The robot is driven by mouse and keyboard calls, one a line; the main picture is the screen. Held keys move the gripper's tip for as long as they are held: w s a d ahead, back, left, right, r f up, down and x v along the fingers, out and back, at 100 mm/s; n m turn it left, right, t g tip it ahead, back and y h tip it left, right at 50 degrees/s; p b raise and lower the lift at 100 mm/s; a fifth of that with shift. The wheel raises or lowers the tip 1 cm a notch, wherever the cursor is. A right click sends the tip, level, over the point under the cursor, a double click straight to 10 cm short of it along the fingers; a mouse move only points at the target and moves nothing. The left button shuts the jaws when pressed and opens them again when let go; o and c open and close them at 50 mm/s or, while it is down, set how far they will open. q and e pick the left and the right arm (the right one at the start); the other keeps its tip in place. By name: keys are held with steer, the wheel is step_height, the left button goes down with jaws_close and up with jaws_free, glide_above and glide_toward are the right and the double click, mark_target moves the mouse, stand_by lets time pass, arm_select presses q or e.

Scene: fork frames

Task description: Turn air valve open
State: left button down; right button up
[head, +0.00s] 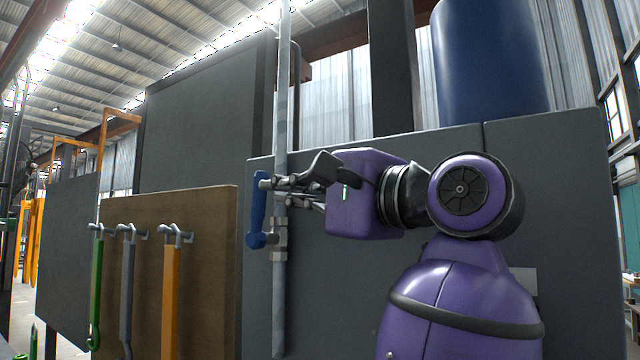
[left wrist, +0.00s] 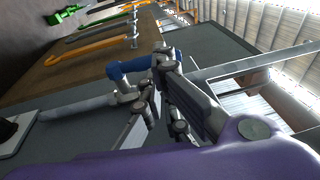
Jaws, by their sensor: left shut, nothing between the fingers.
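The air valve has a blue handle (head: 257,210) and sits on a grey vertical pipe (head: 281,100). The handle stands upright, roughly in line with the pipe and just left of it. My left gripper (head: 275,190) is at the valve, its fingertips by the pipe and close to the handle's right side. It is shut with nothing held. In the left wrist view the blue handle (left wrist: 135,66) shows beyond the fingers of my left gripper (left wrist: 152,82), which hide part of it. I cannot tell whether the fingers touch the handle. My right gripper is not in view.
A brown board (head: 205,270) at left carries a green tool (head: 96,285), a grey tool (head: 128,290) and an orange tool (head: 171,300) on hooks. A dark grey panel (head: 330,300) stands behind the pipe. A blue tank (head: 490,65) is above right.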

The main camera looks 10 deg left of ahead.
mark_target(264, 192)
arm_select(q)
steer(key=x, duration=0.3)
steer(key=shift+w+a+p, duration=0.15)
steer(key=shift+w+p, duration=0.05)
steer(key=shift+p, duration=0.1)
steer(key=shift+w+a+r, duration=0.25)
steer(key=shift+a+r, duration=0.15)
steer(key=shift+a, duration=0.2)
